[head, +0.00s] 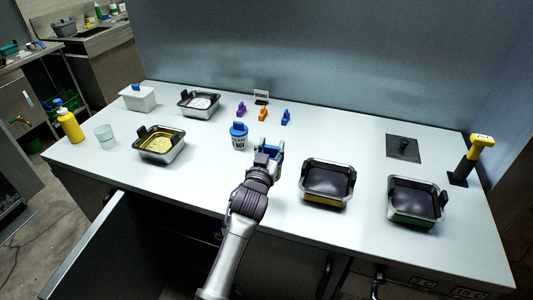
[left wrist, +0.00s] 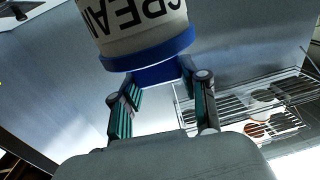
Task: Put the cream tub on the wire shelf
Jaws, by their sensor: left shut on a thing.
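The cream tub (left wrist: 140,25) is large in the left wrist view, pale with a blue lid and dark "CREAM" lettering that appears upside down. My left gripper (left wrist: 165,78) is shut on the blue part at its lid end. In the head view my left gripper (head: 271,146) is over the middle of the counter, with something blue between its fingers; the body of the held tub cannot be made out there. The wire shelf (left wrist: 240,100) shows behind the fingers, right of centre in the left wrist view, apart from the tub. My right gripper is out of view.
A white blue-lidded tub (head: 239,137) stands just left of the gripper; its lettering is too small to read. Round items (left wrist: 262,96) sit on the shelf.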

